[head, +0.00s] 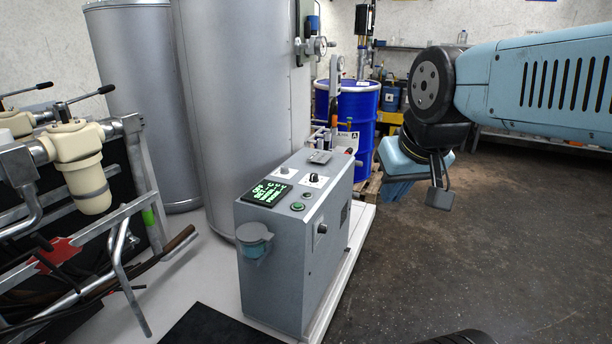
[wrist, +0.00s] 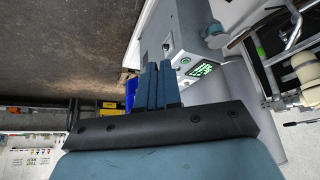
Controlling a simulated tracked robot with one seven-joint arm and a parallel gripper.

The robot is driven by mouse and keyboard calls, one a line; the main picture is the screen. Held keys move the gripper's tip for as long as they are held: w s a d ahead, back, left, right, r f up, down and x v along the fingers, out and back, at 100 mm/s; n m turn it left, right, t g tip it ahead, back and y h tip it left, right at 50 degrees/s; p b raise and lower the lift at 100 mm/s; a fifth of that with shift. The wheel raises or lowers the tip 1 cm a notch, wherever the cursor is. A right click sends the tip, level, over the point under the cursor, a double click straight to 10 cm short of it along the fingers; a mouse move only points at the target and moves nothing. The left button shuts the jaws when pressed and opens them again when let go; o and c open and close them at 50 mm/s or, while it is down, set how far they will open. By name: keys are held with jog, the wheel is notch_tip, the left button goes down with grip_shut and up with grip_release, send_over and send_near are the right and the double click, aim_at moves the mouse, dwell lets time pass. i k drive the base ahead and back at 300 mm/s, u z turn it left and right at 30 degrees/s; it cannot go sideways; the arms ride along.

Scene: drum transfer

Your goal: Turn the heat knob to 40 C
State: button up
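The grey control cabinet (head: 300,250) stands left of my gripper in the head view. Its top carries a lit display with green text (head: 267,194), too small to read, a green button (head: 297,206) and two knobs, one pale (head: 284,171) and one black on a white dial (head: 315,180). A dark knob (head: 321,228) is on its side. I cannot tell which is the heat knob. My gripper (head: 394,190) hangs right of the cabinet, apart from it. In the wrist view its blue fingers (wrist: 158,72) are together and empty, with the display (wrist: 202,69) beyond.
A blue drum (head: 357,108) stands behind the cabinet. Tall grey tanks (head: 225,90) rise behind it on the left. A pipe frame with a cream filter housing (head: 78,165) stands at left. The floor (head: 470,240) on the right is clear.

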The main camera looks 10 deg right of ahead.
aim_at(314, 177)
jog(key=u, duration=0.05)
jog(key=k, duration=1.15)
jog(key=z, duration=0.55)
jog(key=i, duration=1.95)
jog(key=u, duration=0.45)
